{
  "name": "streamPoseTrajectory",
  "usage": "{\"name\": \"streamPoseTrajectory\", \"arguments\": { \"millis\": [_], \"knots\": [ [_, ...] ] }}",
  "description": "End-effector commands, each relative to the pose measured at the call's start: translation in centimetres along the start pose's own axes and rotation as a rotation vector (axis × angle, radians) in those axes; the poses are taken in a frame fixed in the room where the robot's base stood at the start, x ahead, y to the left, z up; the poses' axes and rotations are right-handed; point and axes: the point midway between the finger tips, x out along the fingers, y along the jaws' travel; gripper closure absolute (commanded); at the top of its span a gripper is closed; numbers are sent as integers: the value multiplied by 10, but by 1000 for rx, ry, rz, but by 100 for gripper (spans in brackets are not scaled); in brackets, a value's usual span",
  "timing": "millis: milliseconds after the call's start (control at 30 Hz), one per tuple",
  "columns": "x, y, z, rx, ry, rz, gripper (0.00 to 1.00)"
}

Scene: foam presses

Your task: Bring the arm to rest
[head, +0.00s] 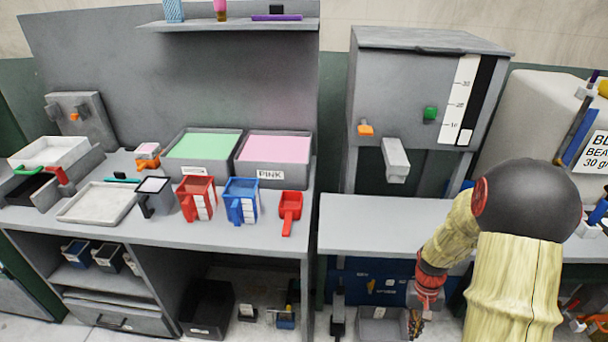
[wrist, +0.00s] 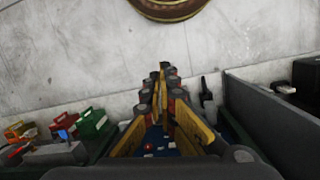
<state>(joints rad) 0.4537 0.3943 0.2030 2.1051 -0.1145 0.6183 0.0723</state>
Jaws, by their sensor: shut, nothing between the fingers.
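My arm covers the right of the head view, with a pale fabric sleeve and a dark round joint. It bends down in front of the grey bench at the right. My gripper (wrist: 163,78) shows in the wrist view with its yellow and dark fingers together and nothing between them. In the head view the gripper (head: 415,325) is small and partly lost among the things below the bench.
A grey bench top (head: 370,222) lies beside my arm, below a grey machine (head: 405,90) with a spout. A grey bin (head: 382,325) stands below it. The left counter (head: 150,232) holds trays, red and blue jugs, and green and pink bins.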

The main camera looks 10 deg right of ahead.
Motion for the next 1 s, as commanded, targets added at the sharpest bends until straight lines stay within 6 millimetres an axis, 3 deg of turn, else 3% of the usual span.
{"name": "streamPoseTrajectory", "arguments": {
  "millis": [33, 100, 300, 600, 1000],
  "knots": [
    [-24, -7, 10, -18, 11, 0, 100],
    [-51, -15, 28, -46, 16, 0, 100],
    [-118, -39, 77, -112, 53, -7, 100],
    [-196, -69, 146, -193, 185, -32, 100],
    [-288, -100, 207, -326, 525, -89, 100]
  ]
}}
